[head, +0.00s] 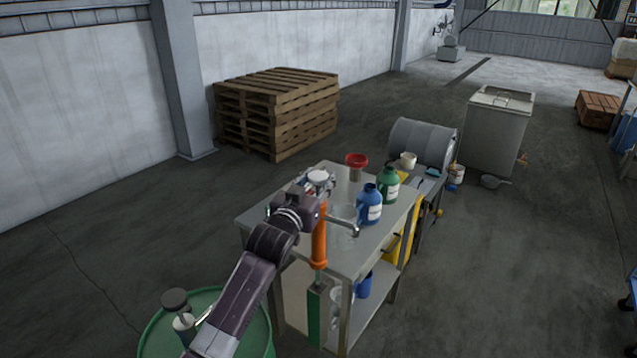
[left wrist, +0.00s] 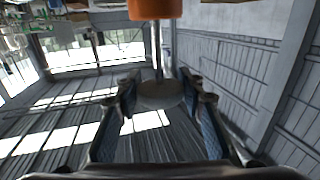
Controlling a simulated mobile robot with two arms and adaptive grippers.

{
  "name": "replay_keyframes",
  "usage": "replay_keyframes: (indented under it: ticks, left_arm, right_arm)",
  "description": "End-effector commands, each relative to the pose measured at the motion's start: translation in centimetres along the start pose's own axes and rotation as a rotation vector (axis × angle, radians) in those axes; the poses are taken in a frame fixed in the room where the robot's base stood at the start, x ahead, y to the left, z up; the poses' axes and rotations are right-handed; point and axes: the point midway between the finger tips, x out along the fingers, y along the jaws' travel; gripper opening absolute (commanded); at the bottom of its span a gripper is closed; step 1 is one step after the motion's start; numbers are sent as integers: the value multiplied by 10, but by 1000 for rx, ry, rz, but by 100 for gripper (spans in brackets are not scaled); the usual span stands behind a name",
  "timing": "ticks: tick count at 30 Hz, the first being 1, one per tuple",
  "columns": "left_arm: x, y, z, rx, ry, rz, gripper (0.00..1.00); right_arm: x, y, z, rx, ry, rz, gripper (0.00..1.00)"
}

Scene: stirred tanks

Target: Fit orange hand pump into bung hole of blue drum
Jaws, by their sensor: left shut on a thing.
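The orange hand pump (head: 319,240) hangs upright from my left gripper (head: 312,208), at the near edge of the steel table. Its grey spout (head: 343,221) points right. My left gripper is shut on the upper part of the pump; the exact grip is hard to see. In the left wrist view the pump's orange body (left wrist: 155,8) is at the top edge, and a thin rod runs from it to a pale round end between the fingers (left wrist: 160,98). A blue drum cannot be made out for certain; a blue shape (head: 627,132) is cut off at the right edge. My right gripper is not in view.
A green drum (head: 262,325) stands at the lower left. Pallets (head: 275,110) stand by the wall.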

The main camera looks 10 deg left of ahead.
Motion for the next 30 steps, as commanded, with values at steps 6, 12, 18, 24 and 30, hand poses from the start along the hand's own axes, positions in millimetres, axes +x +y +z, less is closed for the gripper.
replay_keyframes:
  ticks: [6,12,18,24,30]
  left_arm:
    - [0,0,-26,0,8,1,17]
    - [0,0,-43,0,9,1,17]
    - [0,0,-60,0,8,0,17]
    - [0,0,-77,0,8,0,17]
    - [0,0,-94,-1,8,1,17]
  right_arm:
    - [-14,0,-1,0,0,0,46]
    - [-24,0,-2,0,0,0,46]
    - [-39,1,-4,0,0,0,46]
    - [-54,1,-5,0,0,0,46]
    - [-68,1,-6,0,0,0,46]
